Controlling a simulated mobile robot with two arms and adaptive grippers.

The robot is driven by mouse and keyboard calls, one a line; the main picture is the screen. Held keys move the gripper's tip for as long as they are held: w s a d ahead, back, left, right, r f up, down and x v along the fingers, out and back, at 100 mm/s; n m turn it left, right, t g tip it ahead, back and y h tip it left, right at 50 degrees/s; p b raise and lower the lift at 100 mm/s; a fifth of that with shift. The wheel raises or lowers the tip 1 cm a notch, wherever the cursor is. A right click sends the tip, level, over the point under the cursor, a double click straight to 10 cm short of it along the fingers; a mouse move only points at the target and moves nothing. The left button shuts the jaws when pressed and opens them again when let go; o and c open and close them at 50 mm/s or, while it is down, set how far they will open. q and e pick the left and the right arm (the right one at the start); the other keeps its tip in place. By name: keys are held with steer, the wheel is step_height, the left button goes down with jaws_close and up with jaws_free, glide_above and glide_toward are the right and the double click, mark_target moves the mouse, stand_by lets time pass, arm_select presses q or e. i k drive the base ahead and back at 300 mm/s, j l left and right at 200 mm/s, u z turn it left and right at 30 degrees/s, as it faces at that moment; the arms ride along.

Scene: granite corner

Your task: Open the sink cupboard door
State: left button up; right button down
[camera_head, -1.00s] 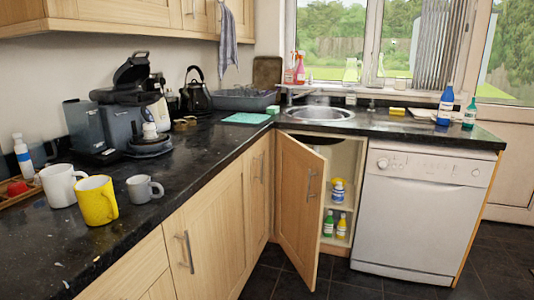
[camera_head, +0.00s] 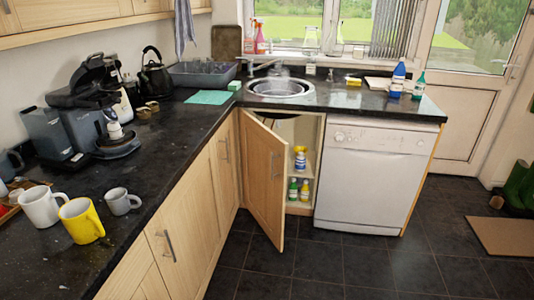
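The sink cupboard door (camera_head: 263,180) is a light wood panel with a vertical metal handle (camera_head: 275,164). It stands open, swung out into the room on its left side. The cupboard interior (camera_head: 309,165) shows to the right of the door, with several bottles on its shelves. A yellow and blue container (camera_head: 300,161) is on the upper shelf, and a green bottle (camera_head: 293,189) and a yellow bottle (camera_head: 305,190) are below. The sink (camera_head: 281,88) is in the worktop above. Neither of my grippers shows in the head view.
A white dishwasher (camera_head: 362,175) stands right of the cupboard. Dark floor tiles (camera_head: 340,266) in front are clear. A doormat (camera_head: 500,236) and green boots (camera_head: 521,186) are at the right. Mugs, including a yellow mug (camera_head: 82,220), stand on the black worktop (camera_head: 165,150) at the left.

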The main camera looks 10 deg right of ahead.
mark_target(265, 155)
steer(key=i+l+u, duration=0.1)
steer(key=u, duration=0.25)
steer(key=l+u, duration=0.35)
steer(key=i+l+u, duration=0.1)
steer(key=u, duration=0.25)
steer(key=l, duration=0.1)
